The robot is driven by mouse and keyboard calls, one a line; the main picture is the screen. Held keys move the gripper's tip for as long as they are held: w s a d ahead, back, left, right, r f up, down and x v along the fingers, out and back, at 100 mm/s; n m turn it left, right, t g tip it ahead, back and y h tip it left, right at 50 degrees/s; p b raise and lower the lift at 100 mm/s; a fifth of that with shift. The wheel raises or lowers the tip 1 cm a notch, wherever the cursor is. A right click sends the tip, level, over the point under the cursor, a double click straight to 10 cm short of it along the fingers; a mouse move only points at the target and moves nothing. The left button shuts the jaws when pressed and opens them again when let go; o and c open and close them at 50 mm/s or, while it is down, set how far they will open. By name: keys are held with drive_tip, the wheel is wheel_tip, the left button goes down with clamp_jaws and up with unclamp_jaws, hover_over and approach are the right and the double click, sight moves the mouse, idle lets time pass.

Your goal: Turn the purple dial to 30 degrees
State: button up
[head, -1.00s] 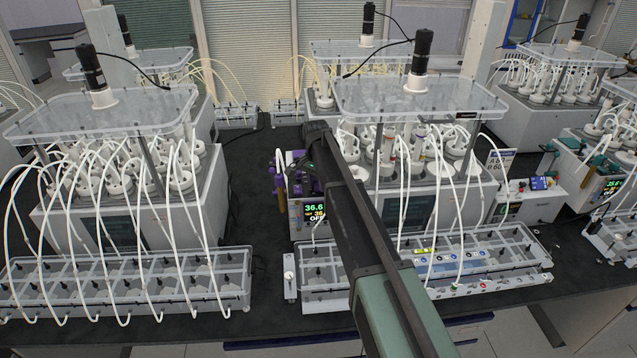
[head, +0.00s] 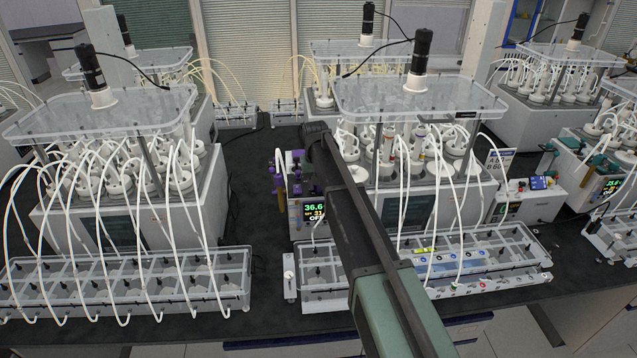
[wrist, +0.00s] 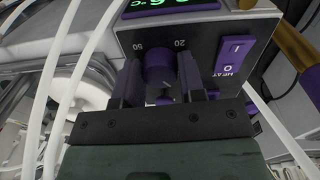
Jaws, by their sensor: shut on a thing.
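The purple dial (wrist: 158,64) sits on the dark front face of the heater unit (wrist: 200,38), between the printed marks 50 on the left and 20 on the right. My gripper (wrist: 160,80) is shut on the dial, one finger on each side of it. In the head view the unit's display (head: 314,212) shows 36.6 in green, a lower number that looks like 31, and OFF. The dial itself cannot be made out in the head view, where my arm reaches down in front of the unit.
A purple HEAT rocker switch (wrist: 233,56) sits right of the dial, close to my right finger. White tubes (wrist: 75,75) pass close on the left in the wrist view. A clear tube rack (head: 318,274) stands in front of the unit.

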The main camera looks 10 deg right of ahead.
drive_tip(key=shift+n, duration=0.7)
drive_tip(key=o, duration=0.9)
drive_tip(key=r+p, duration=1)
drive_tip(key=shift+a+r+p, duration=0.3)
drive_tip(key=shift+r+p, duration=0.1)
